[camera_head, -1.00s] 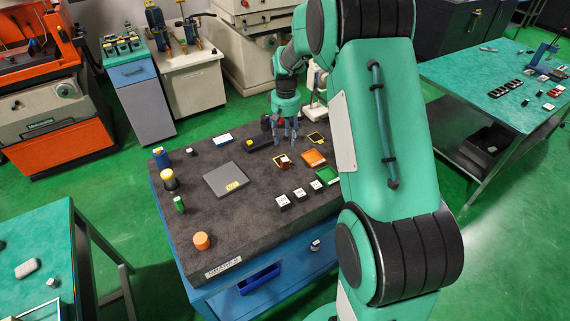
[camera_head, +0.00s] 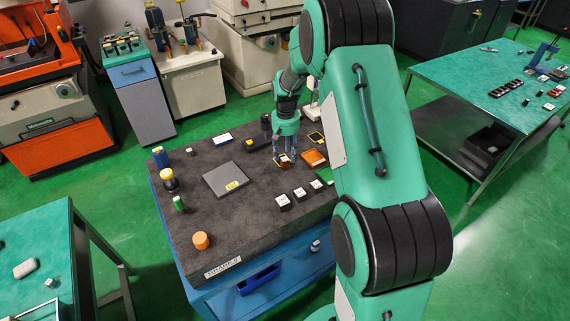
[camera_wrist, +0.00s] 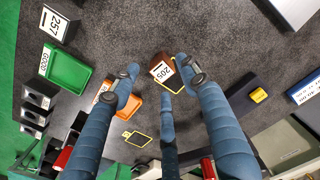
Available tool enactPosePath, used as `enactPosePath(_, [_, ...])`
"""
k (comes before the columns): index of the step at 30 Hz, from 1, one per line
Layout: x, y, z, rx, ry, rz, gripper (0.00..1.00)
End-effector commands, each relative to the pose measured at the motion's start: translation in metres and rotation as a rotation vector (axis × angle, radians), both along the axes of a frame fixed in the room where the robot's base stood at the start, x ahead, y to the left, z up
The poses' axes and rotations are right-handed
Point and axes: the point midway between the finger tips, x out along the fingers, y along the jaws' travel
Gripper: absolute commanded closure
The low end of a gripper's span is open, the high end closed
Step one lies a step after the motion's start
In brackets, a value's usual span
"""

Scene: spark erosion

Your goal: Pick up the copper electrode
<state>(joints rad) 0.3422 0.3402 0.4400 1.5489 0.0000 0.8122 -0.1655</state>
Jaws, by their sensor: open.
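A small copper-brown block (camera_wrist: 150,62) with a white label reading 205 stands on the dark worktop, partly inside a yellow outline; I take it for the copper electrode. In the head view the brown block (camera_head: 284,163) shows just below my fingertips and is partly covered by them. My gripper (camera_head: 285,153) points down over it. In the wrist view my gripper (camera_wrist: 158,82) has its three blue fingers spread, with the block just beyond the tips, between the two outer ones. The fingers look empty. I cannot tell whether any finger touches the block.
An orange tray (camera_head: 314,157) lies close right of the block. A green tray (camera_wrist: 68,74) and several labelled dark blocks (camera_head: 299,193) stand nearby. The worktop between plate and block is clear.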

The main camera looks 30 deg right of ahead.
Motion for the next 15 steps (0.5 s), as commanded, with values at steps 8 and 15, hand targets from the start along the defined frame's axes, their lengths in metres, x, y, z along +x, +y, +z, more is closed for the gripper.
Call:
enactPosePath(8, [0.0, 0.0, -0.005, 0.0, 0.001, 0.0, 0.55])
enactPosePath(15, [-0.001, 0.002, -0.03, 0.0, 0.002, 0.0, 0.55])
